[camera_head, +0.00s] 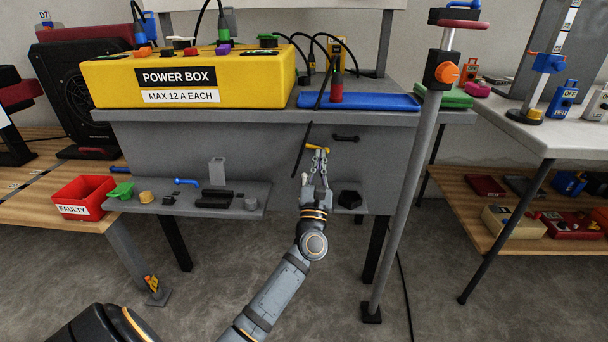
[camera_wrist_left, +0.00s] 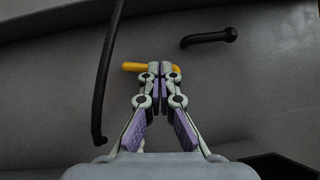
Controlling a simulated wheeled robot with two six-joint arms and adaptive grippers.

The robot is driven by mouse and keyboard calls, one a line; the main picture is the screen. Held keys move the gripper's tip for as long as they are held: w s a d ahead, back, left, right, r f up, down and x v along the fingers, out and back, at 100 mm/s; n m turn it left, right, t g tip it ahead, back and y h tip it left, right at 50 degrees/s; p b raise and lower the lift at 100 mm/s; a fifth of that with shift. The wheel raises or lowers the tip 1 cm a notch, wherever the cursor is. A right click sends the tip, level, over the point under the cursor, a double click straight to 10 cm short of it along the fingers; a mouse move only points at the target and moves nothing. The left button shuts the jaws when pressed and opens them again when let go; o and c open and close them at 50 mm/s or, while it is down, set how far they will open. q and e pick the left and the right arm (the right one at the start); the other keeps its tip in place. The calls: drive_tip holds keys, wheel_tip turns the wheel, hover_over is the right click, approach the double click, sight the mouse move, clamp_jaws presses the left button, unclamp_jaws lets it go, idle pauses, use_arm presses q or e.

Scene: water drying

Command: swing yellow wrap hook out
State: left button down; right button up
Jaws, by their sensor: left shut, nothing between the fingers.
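The yellow wrap hook (camera_head: 317,148) is on the grey front panel of the bench, below the blue tray. In the left wrist view the yellow hook (camera_wrist_left: 134,67) lies level, pointing left, with its middle hidden behind my fingertips. My left gripper (camera_head: 316,153) is shut and empty, with its tips right at the hook. It also shows in the left wrist view (camera_wrist_left: 160,72). I cannot tell whether the tips touch the hook. A black hook (camera_head: 346,138) sits to the right on the same panel. My right gripper is not in view.
A black cable (camera_head: 300,150) hangs down the panel just left of the hook. The yellow power box (camera_head: 190,76) and blue tray (camera_head: 375,101) stand on the bench top. A grey shelf (camera_head: 262,188) sits below left. A grey post (camera_head: 405,200) stands right of my arm.

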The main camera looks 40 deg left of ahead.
use_arm(q)
wheel_tip(320, 180, up, 6)
drive_tip(key=n+g+y, duration=0.1)
drive_tip(key=n+y, duration=0.1)
drive_tip(key=n, duration=0.1)
drive_tip(key=n+g+y+b, duration=0.1)
drive_tip(key=n+g+y, duration=0.1)
drive_tip(key=n, duration=0.1)
drive_tip(key=n+g+y, duration=0.1)
drive_tip(key=n+y, duration=0.1)
drive_tip(key=n, duration=0.2)
drive_tip(key=shift+a+f+g+b, duration=0.1)
drive_tip(key=shift+f+g+b, duration=0.1)
drive_tip(key=shift+g+b, duration=0.2)
drive_tip(key=n, duration=0.1)
drive_tip(key=n+g+b, duration=0.1)
drive_tip(key=n+g+y, duration=0.1)
drive_tip(key=n, duration=0.1)
drive_tip(key=shift+s+a+r, duration=0.25)
drive_tip(key=shift+a+r, duration=0.1)
drive_tip(key=shift+r, duration=0.05)
drive_tip(key=shift+s+a+r+n+g+y+b, duration=0.15)
drive_tip(key=shift+n+g+b, duration=0.1)
drive_tip(key=shift+n+g, duration=0.55)
drive_tip(key=shift+a+r+n+g+y+b, duration=0.2)
drive_tip(key=shift+n+g, duration=0.3)
drive_tip(key=shift+n, duration=0.5)
drive_tip(key=shift+d+f, duration=0.1)
drive_tip(key=shift+f, duration=0.05)
